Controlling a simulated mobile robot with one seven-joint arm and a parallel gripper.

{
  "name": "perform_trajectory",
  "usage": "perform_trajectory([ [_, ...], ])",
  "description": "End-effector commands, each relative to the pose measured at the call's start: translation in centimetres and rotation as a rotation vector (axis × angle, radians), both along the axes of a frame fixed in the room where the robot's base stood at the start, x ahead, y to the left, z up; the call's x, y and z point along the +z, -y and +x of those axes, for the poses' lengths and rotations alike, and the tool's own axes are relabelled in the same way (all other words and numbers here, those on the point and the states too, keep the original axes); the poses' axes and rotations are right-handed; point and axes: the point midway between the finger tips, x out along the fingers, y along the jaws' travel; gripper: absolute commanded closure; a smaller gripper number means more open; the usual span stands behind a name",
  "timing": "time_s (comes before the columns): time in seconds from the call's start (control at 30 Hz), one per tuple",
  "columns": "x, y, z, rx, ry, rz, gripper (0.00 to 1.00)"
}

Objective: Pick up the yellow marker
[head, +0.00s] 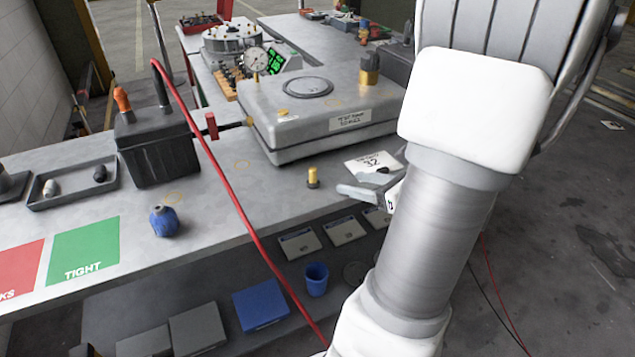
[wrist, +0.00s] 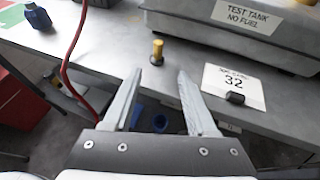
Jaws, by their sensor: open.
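A small upright yellow cylinder with a darker base, which looks like the yellow marker (head: 313,178), stands on the grey bench in front of the test tank. In the wrist view the yellow marker (wrist: 157,52) is beyond my fingertips, roughly centred between them. My gripper (wrist: 158,76) is open and empty, its two grey fingers apart. In the head view my gripper (head: 366,191) is to the right of the marker, near the bench's front edge, and mostly hidden behind my arm.
The test tank (head: 318,118) stands behind the marker. A white card reading 32 (wrist: 233,86) with a small dark object lies to the right. A red cable (head: 238,205) crosses the bench on the left. A blue bottle (head: 164,221) and black box (head: 158,148) stand farther left.

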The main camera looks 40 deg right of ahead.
Motion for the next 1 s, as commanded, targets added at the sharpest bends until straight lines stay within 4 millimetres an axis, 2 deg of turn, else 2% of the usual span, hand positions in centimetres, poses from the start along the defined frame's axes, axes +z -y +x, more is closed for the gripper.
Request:
perform_trajectory([
  [0.4,-3.5,-0.9,8.2,0.011,0.000,-0.001,0.43],
  [0.5,-4.0,-0.9,9.5,0.009,-0.001,-0.002,0.43],
  [0.77,-4.4,-1.1,11.4,0.010,0.000,-0.002,0.43],
  [1.0,-5.3,-1.4,14.8,0.009,0.000,-0.002,0.43],
])
